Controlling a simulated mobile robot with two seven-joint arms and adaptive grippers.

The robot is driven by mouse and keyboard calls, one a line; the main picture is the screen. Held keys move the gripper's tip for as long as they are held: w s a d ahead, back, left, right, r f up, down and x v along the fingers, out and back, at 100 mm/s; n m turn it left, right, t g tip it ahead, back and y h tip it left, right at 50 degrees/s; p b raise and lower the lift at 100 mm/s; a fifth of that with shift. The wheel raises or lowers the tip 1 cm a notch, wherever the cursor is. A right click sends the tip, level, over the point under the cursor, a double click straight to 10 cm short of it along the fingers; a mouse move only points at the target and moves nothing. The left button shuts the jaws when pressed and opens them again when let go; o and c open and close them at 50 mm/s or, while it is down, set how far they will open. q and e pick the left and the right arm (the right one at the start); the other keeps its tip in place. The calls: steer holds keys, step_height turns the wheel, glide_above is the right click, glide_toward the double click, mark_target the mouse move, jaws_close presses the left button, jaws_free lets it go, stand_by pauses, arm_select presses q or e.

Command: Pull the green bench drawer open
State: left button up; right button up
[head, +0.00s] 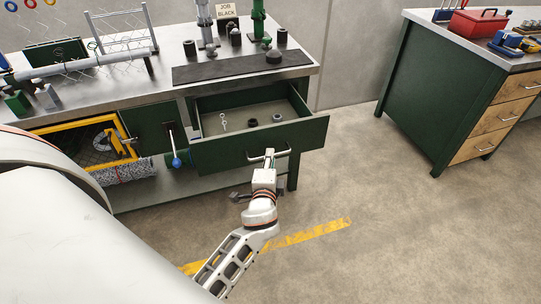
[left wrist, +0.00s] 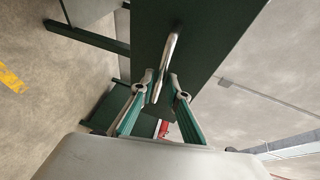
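The green bench drawer (head: 235,153) is slid out from under the metal bench top, and its inside shows. Its front carries a silver bar handle (head: 283,153), which also shows in the left wrist view (left wrist: 171,52). My left gripper (head: 269,156) is at this handle. In the left wrist view its two green-padded fingers (left wrist: 160,78) stand on either side of the bar and look closed on it; the exact contact is hard to see. My right gripper is not in view.
Several small parts (head: 252,122) lie in the drawer. Left of it are a blue-knobbed lever (head: 177,162) and a yellow-framed opening (head: 52,126). A second green bench (head: 427,85) with wooden drawers stands at right. The floor between is clear, with a yellow stripe (head: 310,233).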

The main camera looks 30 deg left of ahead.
arm_select(q)
steer(key=v, duration=0.5)
steer(key=shift+s+d, duration=0.1)
steer(key=shift+s, duration=0.05)
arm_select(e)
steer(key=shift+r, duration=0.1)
arm_select(q)
steer(key=s+d+f+n+g+h+p, duration=0.1)
steer(key=s+d+f+h, duration=0.4)
steer(key=s, duration=0.5)
steer(key=s+d+f+n+g+h+p, duration=0.2)
steer(key=s+d+f+n+h+p, duration=0.1)
steer(key=s, duration=0.7)
step_height(320, 180, down, 5)
steer(key=d+n+h, duration=0.1)
steer(key=d+n, duration=0.1)
steer(key=n, duration=0.1)
steer(key=shift+s+d+n+h, duration=0.25)
steer(key=shift+s+n+h, duration=0.05)
steer(key=shift+h, duration=0.1)
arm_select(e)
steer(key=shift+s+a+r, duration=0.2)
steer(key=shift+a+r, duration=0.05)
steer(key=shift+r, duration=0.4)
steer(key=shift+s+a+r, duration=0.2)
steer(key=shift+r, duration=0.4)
